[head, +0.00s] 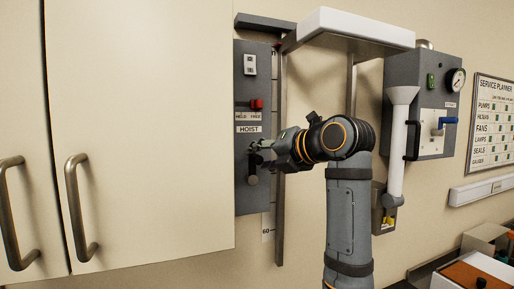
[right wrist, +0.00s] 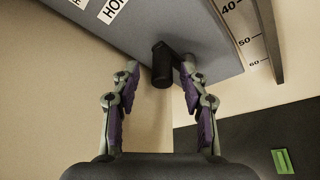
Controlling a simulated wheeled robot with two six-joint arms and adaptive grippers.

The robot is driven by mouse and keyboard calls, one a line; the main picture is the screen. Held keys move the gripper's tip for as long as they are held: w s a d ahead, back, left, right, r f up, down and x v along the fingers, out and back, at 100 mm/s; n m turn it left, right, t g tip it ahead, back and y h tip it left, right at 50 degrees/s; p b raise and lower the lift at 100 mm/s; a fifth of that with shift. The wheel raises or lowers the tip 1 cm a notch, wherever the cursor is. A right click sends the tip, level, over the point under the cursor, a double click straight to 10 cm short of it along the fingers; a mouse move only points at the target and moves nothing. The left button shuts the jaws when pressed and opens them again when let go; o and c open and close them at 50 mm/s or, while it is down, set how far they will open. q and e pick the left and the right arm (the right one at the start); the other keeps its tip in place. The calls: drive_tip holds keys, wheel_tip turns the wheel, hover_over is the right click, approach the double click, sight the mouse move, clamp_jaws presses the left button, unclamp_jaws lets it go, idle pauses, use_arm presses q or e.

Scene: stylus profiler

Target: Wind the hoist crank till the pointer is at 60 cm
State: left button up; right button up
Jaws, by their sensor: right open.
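The grey hoist panel (head: 246,205), labelled HOIST, is on the wall right of the cream cupboard. A dark crank handle (head: 253,168) sticks out below the label, partly covered by my right gripper (head: 264,146). In the right wrist view the black crank handle (right wrist: 162,66) stands between the open fingertips of my right gripper (right wrist: 160,78), closer to the right finger. Contact cannot be told. The height scale (right wrist: 246,36) shows 40, 50 and 60; its 60 end (head: 267,228) shows low in the head view. I cannot make out the pointer. My left gripper is out of view.
A red button (head: 256,104) sits above the HOIST label. A white platform (head: 355,30) is high between two rails. To the right are a gauge box (head: 432,75) and a white funnel tube (head: 398,140). The cupboard (head: 150,120) borders the panel on the left.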

drive_tip(key=shift+w+a, duration=0.4)
drive_tip(key=shift+w, duration=0.1)
drive_tip(key=shift+w+f+p, duration=0.35)
drive_tip(key=shift+w+f, duration=0.05)
drive_tip(key=shift+w, duration=0.2)
drive_tip(key=shift+s, duration=0.1)
drive_tip(key=shift+c, duration=0.6)
drive_tip(key=shift+s, duration=0.1)
clamp_jaws()
drive_tip(key=shift+r, duration=0.1)
